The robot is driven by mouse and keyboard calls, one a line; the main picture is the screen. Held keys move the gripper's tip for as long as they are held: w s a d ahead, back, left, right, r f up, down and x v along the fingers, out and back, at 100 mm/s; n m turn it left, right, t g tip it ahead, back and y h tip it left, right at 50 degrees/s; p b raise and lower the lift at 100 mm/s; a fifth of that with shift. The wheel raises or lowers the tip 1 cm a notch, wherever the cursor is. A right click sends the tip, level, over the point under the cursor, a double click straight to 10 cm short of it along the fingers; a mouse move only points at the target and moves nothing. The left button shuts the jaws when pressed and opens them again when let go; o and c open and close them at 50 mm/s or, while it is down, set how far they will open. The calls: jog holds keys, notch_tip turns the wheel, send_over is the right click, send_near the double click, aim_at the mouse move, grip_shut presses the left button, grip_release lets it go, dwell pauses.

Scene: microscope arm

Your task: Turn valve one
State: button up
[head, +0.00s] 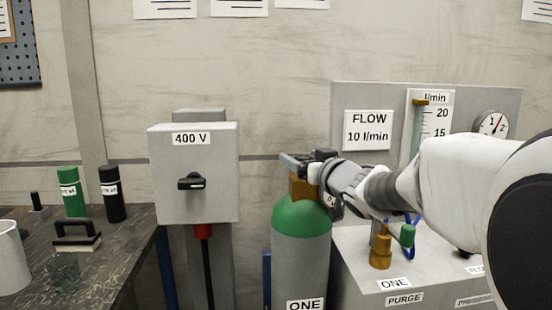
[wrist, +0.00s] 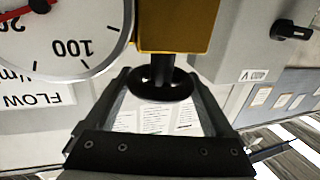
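The gas cylinder labelled ONE (head: 300,250) stands upright, grey with a green shoulder. Its brass valve block (head: 301,188) is on top, partly covered by my gripper (head: 308,164). In the wrist view, the brass block (wrist: 178,25) is at the top, with a black handwheel (wrist: 162,88) below it. My gripper (wrist: 161,82) is open, with one finger on each side of the handwheel. The fingertips are close to its rim; I cannot tell whether they touch it. The handwheel is not clearly visible in the head view.
A round gauge (wrist: 60,35) with a red needle sits close beside the left finger. The 400 V box (head: 193,160) with a black knob stands left of the cylinder. The grey purge console (head: 350,245) stands right. A dark workbench (head: 100,265) is at far left.

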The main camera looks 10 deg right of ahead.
jog(key=c, duration=0.3)
jog(key=shift+r+n+y+p, duration=0.3)
jog(key=shift+y+p, duration=0.2)
jog(key=shift+p, duration=0.65)
jog(key=n+g+y+p, duration=0.1)
jog(key=y+p, duration=0.1)
jog(key=p, duration=0.1)
jog(key=n+g+y+p, duration=0.1)
jog(key=n+y+p, duration=0.1)
jog(key=y+p, duration=0.1)
jog(key=shift+n+g+p, duration=0.3)
jog(key=shift+g+p, duration=0.1)
jog(key=shift+p, duration=0.35)
jog(key=shift+f+n+g+y+p, duration=0.25)
jog(key=shift+n+g+y+p, duration=0.45)
jog(key=shift+y, duration=0.1)
jog(key=shift+a, duration=0.1)
jog(key=o, duration=1.1)
jog(key=shift+c, duration=0.2)
jog(key=p+v, duration=0.1)
jog(key=v, duration=1.6)
jog(key=shift+s+d, duration=0.15)
jog(key=shift+d, duration=0.1)
